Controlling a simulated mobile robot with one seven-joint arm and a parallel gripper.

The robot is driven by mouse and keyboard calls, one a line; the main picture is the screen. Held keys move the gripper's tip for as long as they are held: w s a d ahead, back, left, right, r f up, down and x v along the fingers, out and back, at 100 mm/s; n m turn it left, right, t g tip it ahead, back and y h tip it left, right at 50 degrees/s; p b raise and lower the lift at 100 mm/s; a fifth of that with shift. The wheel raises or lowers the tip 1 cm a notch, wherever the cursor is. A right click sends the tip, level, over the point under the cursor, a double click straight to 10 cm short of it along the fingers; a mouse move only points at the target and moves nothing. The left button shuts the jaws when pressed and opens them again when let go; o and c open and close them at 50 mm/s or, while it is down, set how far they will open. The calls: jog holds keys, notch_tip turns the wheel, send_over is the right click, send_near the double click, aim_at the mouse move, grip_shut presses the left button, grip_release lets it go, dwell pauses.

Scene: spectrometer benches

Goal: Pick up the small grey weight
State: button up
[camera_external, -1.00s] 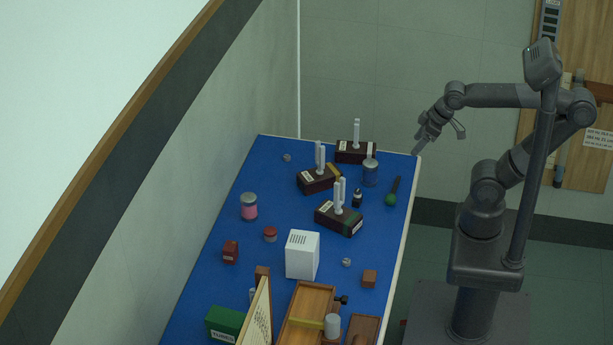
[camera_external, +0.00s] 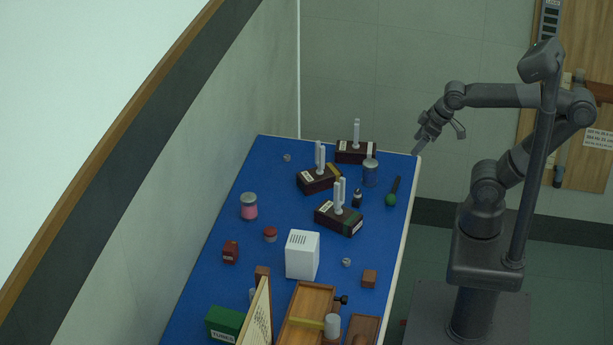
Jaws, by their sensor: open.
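Two small grey pieces that look like weights lie on the blue bench top. One (camera_external: 287,157) is near the far left corner, and the other (camera_external: 346,262) is right of the white box, toward the right side. A larger light grey cylinder (camera_external: 332,326) stands at the near end by the wooden tray. I cannot tell from this view which one is the task's weight. My gripper (camera_external: 438,141) is open and empty. It hangs beyond the far right corner of the bench, apart from all these pieces.
Dark boxes with upright pale prongs (camera_external: 340,218) stand mid-bench, near a grey can (camera_external: 370,173) and a green-handled screwdriver (camera_external: 391,199). The far left bench top is fairly clear.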

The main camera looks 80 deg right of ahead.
jog(key=c, duration=0.4)
jog(key=shift+w, duration=0.1)
jog(key=n+g, duration=0.2)
jog(key=g, duration=0.4)
send_over(346, 259)
notch_tip(346, 259, down, 14)
notch_tip(346, 259, down, 10)
jog(key=shift+r, duration=0.1)
